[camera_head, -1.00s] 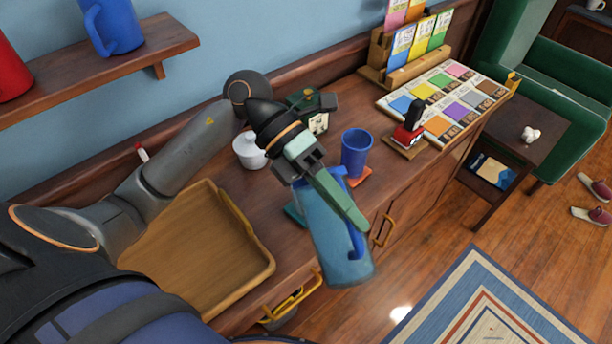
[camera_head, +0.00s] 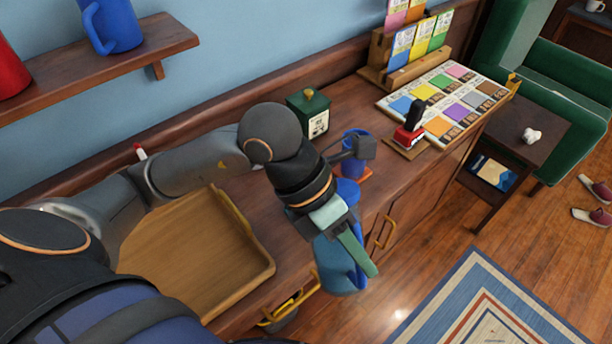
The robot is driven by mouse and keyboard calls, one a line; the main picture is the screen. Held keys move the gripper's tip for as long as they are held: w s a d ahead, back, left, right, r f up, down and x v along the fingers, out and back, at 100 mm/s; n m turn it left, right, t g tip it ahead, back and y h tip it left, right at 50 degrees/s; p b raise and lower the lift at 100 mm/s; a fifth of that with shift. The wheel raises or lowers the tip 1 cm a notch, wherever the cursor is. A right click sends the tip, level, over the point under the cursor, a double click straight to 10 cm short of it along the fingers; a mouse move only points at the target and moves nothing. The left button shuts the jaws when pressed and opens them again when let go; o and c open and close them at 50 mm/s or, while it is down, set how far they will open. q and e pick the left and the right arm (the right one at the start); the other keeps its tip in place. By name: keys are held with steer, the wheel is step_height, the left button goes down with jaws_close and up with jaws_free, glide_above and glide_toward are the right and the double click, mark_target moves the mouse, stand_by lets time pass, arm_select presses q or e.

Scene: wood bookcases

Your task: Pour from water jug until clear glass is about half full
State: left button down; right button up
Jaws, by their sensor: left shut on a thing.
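My left gripper (camera_head: 350,250) is shut on the water jug (camera_head: 338,277), a translucent blue vessel with a darker blue handle. The jug is held at the counter's front edge; my gripper and wrist hide much of it, so its exact tilt and water level cannot be told. A blue tumbler (camera_head: 352,136) stands on an orange coaster (camera_head: 367,174) just beyond the jug, partly hidden by my wrist. I see no colourless clear glass and no pouring stream. My right gripper is not in view.
A wooden tray (camera_head: 195,265) lies left on the counter (camera_head: 415,182). A green box (camera_head: 309,115) stands behind my wrist. A stamp (camera_head: 410,127) and a colour-card board (camera_head: 445,100) are to the right. A shelf (camera_head: 130,60) hangs at upper left.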

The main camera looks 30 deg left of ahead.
mark_target(365, 284)
arm_select(q)
steer(key=shift+s+d+f+t+y+b, duration=0.35)
steer(key=shift+s+d+f+t+y, duration=0.2)
steer(key=shift+d+y, duration=0.25)
steer(key=shift+s+m+p, duration=0.1)
steer(key=shift+m+p, duration=0.2)
steer(key=shift+p, duration=0.2)
steer(key=shift+s+d+f+t+y+p, duration=0.25)
steer(key=shift+d+f+t+y+p, duration=0.15)
steer(key=shift+f+y+p, duration=0.3)
steer(key=p, duration=0.1)
steer(key=r+t+y, duration=0.1)
steer(key=r+p, duration=0.1)
steer(key=shift+s+d+r+m+t+y+p, duration=0.2)
steer(key=shift+d+r+m+t+y+p, duration=0.05)
steer(key=shift+m+y+p, duration=0.1)
